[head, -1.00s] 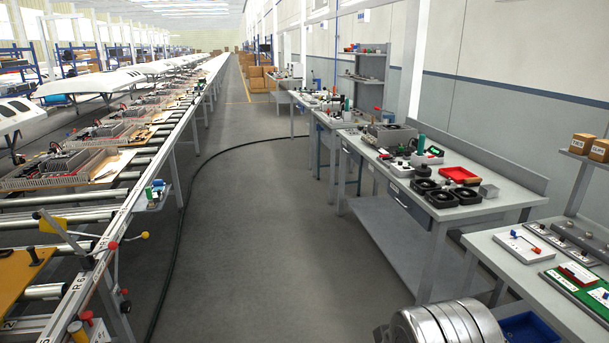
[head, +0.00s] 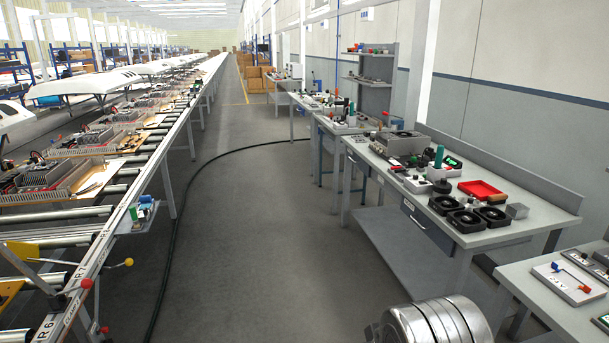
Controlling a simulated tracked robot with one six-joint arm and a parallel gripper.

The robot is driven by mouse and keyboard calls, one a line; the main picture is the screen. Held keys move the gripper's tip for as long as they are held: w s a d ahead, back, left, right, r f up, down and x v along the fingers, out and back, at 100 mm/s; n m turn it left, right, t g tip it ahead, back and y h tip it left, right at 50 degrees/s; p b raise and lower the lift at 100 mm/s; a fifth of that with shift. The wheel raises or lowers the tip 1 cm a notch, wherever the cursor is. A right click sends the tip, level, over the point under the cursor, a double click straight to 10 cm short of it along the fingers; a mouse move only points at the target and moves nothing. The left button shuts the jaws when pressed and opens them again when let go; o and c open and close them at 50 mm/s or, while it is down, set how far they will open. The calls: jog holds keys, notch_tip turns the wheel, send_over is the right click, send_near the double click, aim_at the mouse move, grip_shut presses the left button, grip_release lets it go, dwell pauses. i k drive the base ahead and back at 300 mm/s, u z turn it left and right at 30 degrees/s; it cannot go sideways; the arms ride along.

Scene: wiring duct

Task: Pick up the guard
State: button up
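I cannot pick out the guard with certainty at this distance. On the workbench (head: 400,205) at the right are black square fan-like units with round openings: one at the left (head: 443,205), one in front (head: 465,221) and one at the right (head: 492,216). A small black round piece (head: 443,186) lies just behind them. Whether any of these is the guard, or bears one, is too small to tell. My gripper is not in view. A silver rounded part of my own arm shows at the bottom edge, well short of the bench top.
A green cylinder (head: 438,157) stands behind. Another table (head: 545,305) is at the near right. A roller conveyor (head: 100,235) runs along the left. The aisle floor (head: 260,240) is open, crossed by a black cable (head: 190,220).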

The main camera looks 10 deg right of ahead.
aim_at(470, 200)
jog(key=z, duration=0.1)
jog(key=i, duration=1.45)
jog(key=z, duration=0.4)
jog(key=i, duration=0.75)
jog(key=z, duration=0.7)
jog(key=i, duration=1.3)
jog(key=z, duration=0.45)
